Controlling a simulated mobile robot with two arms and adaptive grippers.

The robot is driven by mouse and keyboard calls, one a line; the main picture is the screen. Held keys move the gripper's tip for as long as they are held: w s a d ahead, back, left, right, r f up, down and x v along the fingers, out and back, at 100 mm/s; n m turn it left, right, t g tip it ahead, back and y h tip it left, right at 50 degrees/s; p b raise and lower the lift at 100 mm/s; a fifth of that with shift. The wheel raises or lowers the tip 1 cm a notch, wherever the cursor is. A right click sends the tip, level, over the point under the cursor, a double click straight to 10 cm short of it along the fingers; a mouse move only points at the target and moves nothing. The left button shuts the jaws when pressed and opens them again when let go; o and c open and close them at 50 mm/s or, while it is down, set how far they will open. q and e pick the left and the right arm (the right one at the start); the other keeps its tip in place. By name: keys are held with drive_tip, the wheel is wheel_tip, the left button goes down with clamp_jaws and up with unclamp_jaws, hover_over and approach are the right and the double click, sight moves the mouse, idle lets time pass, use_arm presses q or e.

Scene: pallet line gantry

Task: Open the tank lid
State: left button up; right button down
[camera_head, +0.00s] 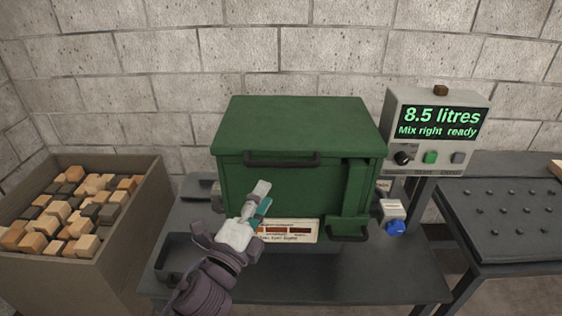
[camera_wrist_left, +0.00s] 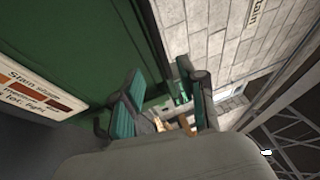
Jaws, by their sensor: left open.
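The green tank (camera_head: 275,195) stands on a dark table against the wall. Its lid (camera_head: 300,125) is flat and closed. A black bar handle (camera_head: 282,159) runs along the lid's front edge. My left gripper (camera_head: 263,197) is in front of the tank's front face, below the handle and apart from it in the head view. The left wrist view shows its open fingers with teal pads (camera_wrist_left: 165,103), nothing clearly held, and the green tank wall (camera_wrist_left: 75,45) close by. My right gripper is in neither view.
A display box (camera_head: 440,130) reads "8.5 litres, Mix right ready". A crate of wooden blocks (camera_head: 148,215) stands at left. A blue-capped valve (camera_head: 396,227) juts out at right.

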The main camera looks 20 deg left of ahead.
sight(281, 167)
use_arm(q)
drive_tip(key=p+x, duration=0.2)
drive_tip(key=x, duration=0.8)
clamp_jaws()
